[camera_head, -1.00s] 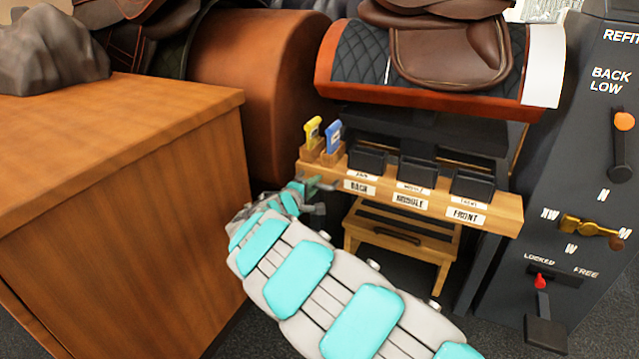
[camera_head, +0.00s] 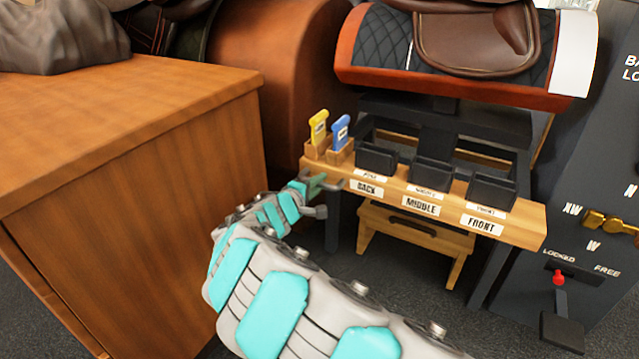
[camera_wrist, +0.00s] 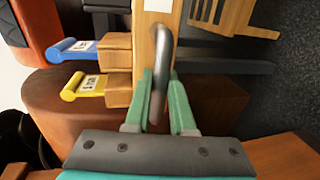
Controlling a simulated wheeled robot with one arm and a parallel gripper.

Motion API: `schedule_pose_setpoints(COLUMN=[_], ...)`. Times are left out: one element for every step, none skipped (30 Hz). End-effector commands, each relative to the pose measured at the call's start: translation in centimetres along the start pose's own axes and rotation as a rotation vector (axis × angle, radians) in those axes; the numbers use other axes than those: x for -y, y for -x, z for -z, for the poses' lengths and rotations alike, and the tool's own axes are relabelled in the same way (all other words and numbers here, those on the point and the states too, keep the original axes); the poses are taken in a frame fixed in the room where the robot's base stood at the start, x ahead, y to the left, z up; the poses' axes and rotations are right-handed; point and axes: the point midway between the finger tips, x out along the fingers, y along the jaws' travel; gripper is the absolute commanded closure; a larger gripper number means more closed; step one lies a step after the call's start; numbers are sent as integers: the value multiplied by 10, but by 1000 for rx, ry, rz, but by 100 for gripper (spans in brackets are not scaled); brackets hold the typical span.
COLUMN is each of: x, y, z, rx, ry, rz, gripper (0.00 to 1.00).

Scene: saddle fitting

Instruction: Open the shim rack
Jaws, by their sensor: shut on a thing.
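The shim rack (camera_head: 520,229) is a wooden bar with BACK, MIDDLE and FRONT labels and three dark bins, below the saddle stand. A curved grey metal handle (camera_wrist: 160,72) is at its left end. My gripper (camera_head: 318,184) reaches this handle from the front left. In the wrist view, the green fingers (camera_wrist: 160,103) are closed on either side of the handle. A yellow tag (camera_head: 318,128) and a blue tag (camera_head: 340,132) stand in small wooden holders on the rack's left end. How far the rack is pulled out cannot be told.
A wooden cabinet (camera_head: 140,190) stands close on the left of my arm. A wooden step stool (camera_head: 430,234) is below the rack. A dark panel with levers (camera_head: 558,285) stands at the right. A brown saddle (camera_head: 475,45) sits on the stand above.

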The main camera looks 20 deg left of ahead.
Motion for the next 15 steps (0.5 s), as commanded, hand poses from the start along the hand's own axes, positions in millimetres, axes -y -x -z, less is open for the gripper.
schedule_pose_setpoints(x=[1, 1, 1, 1, 1, 1, 1, 1, 1, 0, 0, 0, 0, 0, 0], y=[1, 1, 0, 0, 0, 0, 0, 0, 0, 0, 0, 0, 0, 0, 0], z=[2, 2, 2, 2, 1, 1, 1, 1, 1, 1, 1, 0, 0, 0, 0], rx=[-5, -5, -4, -4, -3, -3, -2, -2, -2, -2, -1, -1, -1, -1, -1], ry=[1, 1, 1, 1, 1, 0, 0, 0, 0, 0, 0, 0, 0, 0, 0], rz=[2, 2, 2, 2, 1, 1, 1, 1, 1, 1, 1, 0, 0, 0, 0], gripper=[74, 71, 67, 63, 60, 55, 52, 49, 48, 48, 48, 48, 48, 48, 48])
